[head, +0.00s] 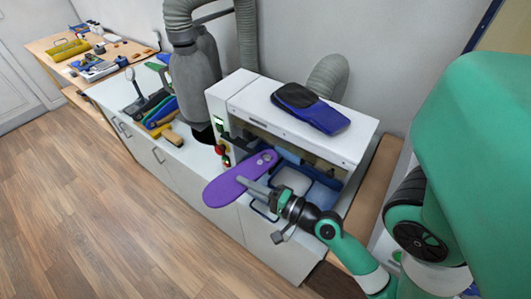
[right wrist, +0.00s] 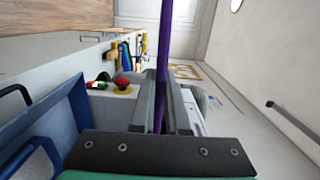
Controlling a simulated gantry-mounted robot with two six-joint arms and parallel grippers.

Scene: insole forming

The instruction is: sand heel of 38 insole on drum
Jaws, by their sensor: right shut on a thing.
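A purple insole (head: 225,188) is held out in front of the white sanding machine (head: 245,97), with one end near the machine's opening and the other over the floor side. My right gripper (head: 259,188) is shut on it. In the right wrist view the purple insole (right wrist: 163,60) stands edge-on between the two grey fingers (right wrist: 161,105). The size mark cannot be read. No sanding drum can be made out; the inside of the opening is mostly hidden. My left gripper is not in view.
A blue tray (head: 322,196) sits at the machine's opening beside my right gripper. A dark-and-blue item (head: 311,108) lies on top. A red button (head: 220,150) is on its left front. Tools (head: 157,110) and a grey dust collector (head: 195,80) stand left. The floor in front is clear.

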